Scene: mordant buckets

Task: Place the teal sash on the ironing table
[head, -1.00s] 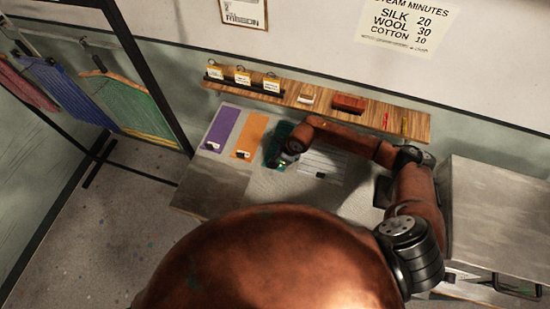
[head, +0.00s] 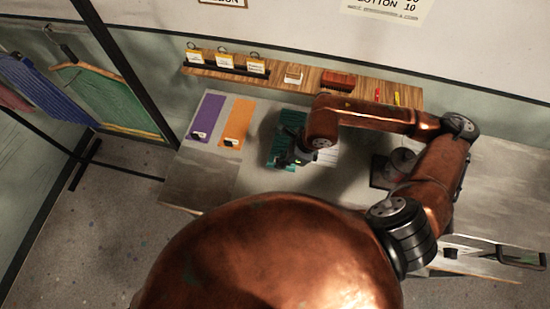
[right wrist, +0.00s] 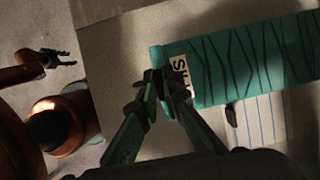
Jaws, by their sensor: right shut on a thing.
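The teal sash (head: 288,142) is striped with dark lines and has a white lettered label at its near end. My right gripper (head: 298,158) is shut on that end, also seen in the right wrist view (right wrist: 163,84), where the sash (right wrist: 255,62) stretches away to the right, over part of a lined paper. I cannot tell how high it is above the grey worktop (head: 250,175). My left gripper (right wrist: 66,58) shows at the left of the right wrist view, with its fingers apart and empty. I cannot tell for certain which surface is the ironing table.
A purple strip (head: 206,118) and an orange strip (head: 236,123) lie on the worktop, left of the sash. A wooden shelf (head: 300,78) with small items runs behind. A dark object (head: 388,170) sits at the right beside my arm. A rack with cloths (head: 110,95) stands left.

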